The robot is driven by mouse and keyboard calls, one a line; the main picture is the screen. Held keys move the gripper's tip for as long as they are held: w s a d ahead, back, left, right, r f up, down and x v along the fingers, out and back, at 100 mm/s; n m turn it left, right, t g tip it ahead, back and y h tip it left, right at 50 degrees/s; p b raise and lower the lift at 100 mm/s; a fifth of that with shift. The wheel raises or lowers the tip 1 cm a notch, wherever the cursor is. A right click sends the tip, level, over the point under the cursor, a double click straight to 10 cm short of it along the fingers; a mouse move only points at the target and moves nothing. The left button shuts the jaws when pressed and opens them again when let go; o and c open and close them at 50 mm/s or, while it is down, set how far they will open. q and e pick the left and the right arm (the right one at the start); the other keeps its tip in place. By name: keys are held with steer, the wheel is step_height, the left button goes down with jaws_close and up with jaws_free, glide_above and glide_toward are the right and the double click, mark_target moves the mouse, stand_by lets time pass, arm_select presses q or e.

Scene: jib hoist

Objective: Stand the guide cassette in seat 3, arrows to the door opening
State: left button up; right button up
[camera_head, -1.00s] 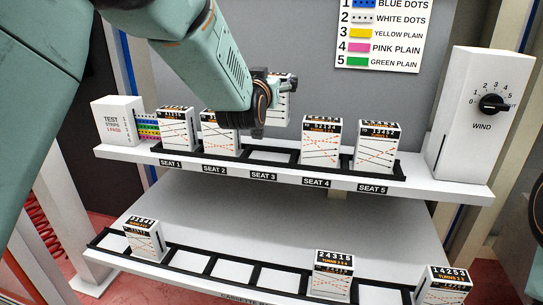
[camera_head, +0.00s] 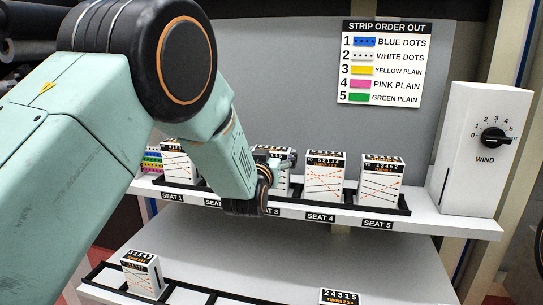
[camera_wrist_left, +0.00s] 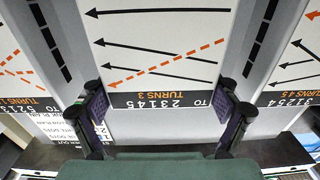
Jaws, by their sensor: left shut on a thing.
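My left gripper (camera_head: 276,172) is shut on a white guide cassette (camera_head: 270,150) at the seat 3 label, mostly hidden behind the gripper. In the left wrist view, upside down, the fingers (camera_wrist_left: 165,110) grip the sides of this cassette (camera_wrist_left: 155,55), marked "23145, TURNS 3". Its black and dashed orange arrows point left there, toward the "52134" cassette. It looks upright between its neighbours. I cannot tell whether its base rests in seat 3 (camera_head: 268,211). The door opening is not identifiable. My right gripper is out of view.
Cassettes stand in seat 4 (camera_head: 325,178), seat 5 (camera_head: 381,180) and seat 1 (camera_head: 178,163); my arm hides seat 2. A WIND dial box (camera_head: 484,150) stands at the right end. A strip order sign (camera_head: 385,62) hangs behind. A lower rack holds cassettes (camera_head: 145,273).

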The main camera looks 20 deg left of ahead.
arm_select(q)
steer(key=o, duration=1.4)
steer(key=shift+f, duration=0.1)
steer(key=shift+c, duration=0.2)
steer(key=shift+o, duration=0.8)
steer(key=shift+d, duration=0.2)
steer(key=shift+o, duration=0.4)
steer(key=shift+s+r, duration=0.35)
steer(key=shift+w+a+f, duration=0.1)
steer(key=shift+w+f, duration=0.15)
steer(key=s, duration=1.2)
steer(key=shift+d, duration=0.45)
steer(key=shift+r, duration=0.1)
